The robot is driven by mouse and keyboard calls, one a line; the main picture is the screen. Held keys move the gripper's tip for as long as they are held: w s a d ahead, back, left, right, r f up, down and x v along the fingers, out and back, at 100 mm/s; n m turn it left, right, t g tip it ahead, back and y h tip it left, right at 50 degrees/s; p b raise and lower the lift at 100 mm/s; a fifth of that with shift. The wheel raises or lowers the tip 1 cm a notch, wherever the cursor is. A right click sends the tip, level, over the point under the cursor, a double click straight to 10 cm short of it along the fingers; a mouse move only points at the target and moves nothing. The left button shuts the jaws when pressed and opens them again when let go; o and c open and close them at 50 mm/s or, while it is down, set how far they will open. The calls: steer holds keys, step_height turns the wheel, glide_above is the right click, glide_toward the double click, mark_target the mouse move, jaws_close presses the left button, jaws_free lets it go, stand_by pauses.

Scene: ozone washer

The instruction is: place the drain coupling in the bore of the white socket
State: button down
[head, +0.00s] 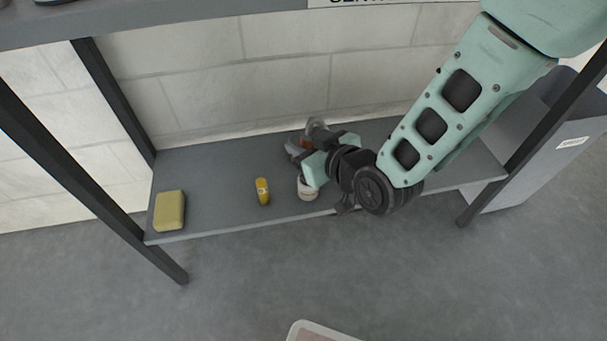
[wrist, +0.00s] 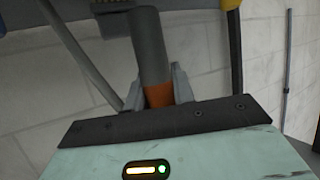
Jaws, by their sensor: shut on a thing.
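My gripper (head: 298,148) is over the back part of the grey shelf, its fingers shut on the drain coupling. In the wrist view the coupling (wrist: 149,50) is a dark grey cylinder with an orange lower part between the two grey fingers (wrist: 158,92). A small white round piece (head: 308,190) stands on the shelf just below my gripper in the picture, partly covered by the gripper body. I cannot tell whether it is the white socket; no bore is visible.
The grey shelf (head: 222,212) has dark posts at its ends. A yellow sponge-like block (head: 169,211) lies at its left end and a small yellow bottle (head: 262,191) near its middle. A grey bin (head: 540,150) stands at the right. An upper shelf (head: 150,18) is overhead.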

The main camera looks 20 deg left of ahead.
step_height(320, 180, down, 6)
steer(key=b, duration=0.3)
steer(key=shift+f, duration=0.25)
steer(key=shift+f, duration=0.15)
steer(key=c, duration=1.2)
jaws_free()
steer(key=shift+o, duration=0.2)
steer(key=shift+d+r, duration=0.15)
steer(key=shift+r, duration=0.15)
steer(key=p+v, duration=0.5)
steer(key=v, duration=0.6)
steer(key=shift+s+d, duration=0.2)
steer(key=shift+d, duration=0.1)
steer(key=shift+r, duration=0.1)
